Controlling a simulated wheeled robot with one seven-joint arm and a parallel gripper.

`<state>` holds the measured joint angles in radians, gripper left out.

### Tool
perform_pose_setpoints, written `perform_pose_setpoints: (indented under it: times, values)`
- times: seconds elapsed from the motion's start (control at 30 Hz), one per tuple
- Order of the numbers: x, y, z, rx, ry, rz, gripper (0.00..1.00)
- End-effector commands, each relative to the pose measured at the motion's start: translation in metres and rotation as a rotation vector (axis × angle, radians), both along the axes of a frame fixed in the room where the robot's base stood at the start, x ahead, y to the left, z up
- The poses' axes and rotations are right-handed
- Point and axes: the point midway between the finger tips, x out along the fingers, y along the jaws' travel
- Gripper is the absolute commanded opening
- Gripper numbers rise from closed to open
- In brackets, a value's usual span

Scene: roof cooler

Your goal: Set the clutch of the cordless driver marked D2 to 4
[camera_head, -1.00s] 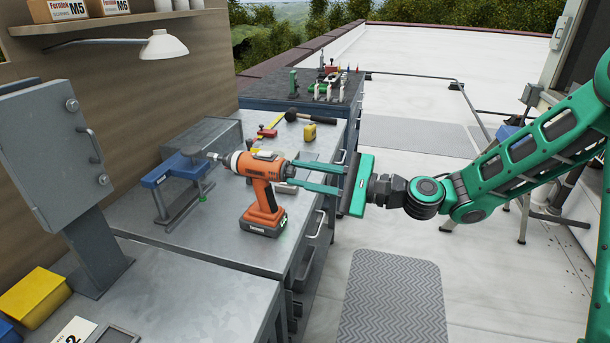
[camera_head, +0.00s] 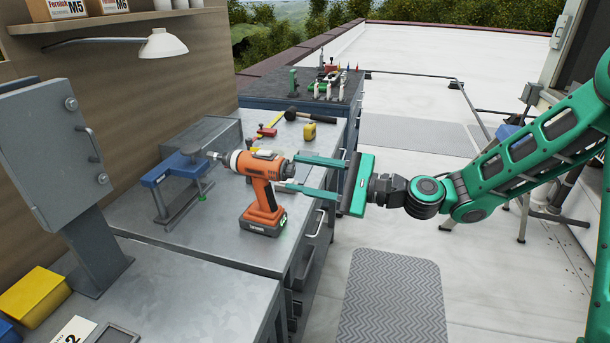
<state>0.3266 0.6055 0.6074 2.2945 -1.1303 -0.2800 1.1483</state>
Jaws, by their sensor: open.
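An orange and grey cordless driver (camera_head: 262,203) stands upright on its battery on the metal bench. Its chuck and bit point left, towards a blue clamp (camera_head: 175,169). A D2 mark and the clutch numbers are too small to read. My gripper (camera_head: 287,172) is open at the driver's right, rear end. One teal finger is above and the other below, level with the back of the body. I cannot tell whether the fingers touch it or stand apart from it.
The bench (camera_head: 185,290) has free room in front of the driver. A grey cabinet on a post (camera_head: 60,150) and a yellow bin (camera_head: 35,297) stand at left. A mallet (camera_head: 310,116) and a yellow tape measure (camera_head: 309,132) lie behind. A lamp (camera_head: 163,45) hangs above.

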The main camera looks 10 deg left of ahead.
Motion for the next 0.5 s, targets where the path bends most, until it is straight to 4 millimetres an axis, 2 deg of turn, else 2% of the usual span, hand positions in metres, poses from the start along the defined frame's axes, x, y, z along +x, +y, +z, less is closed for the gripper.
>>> perform_pose_setpoints:
  times: [0.17, 0.5]
  values:
    - [-0.002, -0.018, -0.001, -0.001, 0.002, -0.004, 0.42]
    - [-0.015, -0.079, -0.001, -0.002, 0.002, -0.005, 0.42]
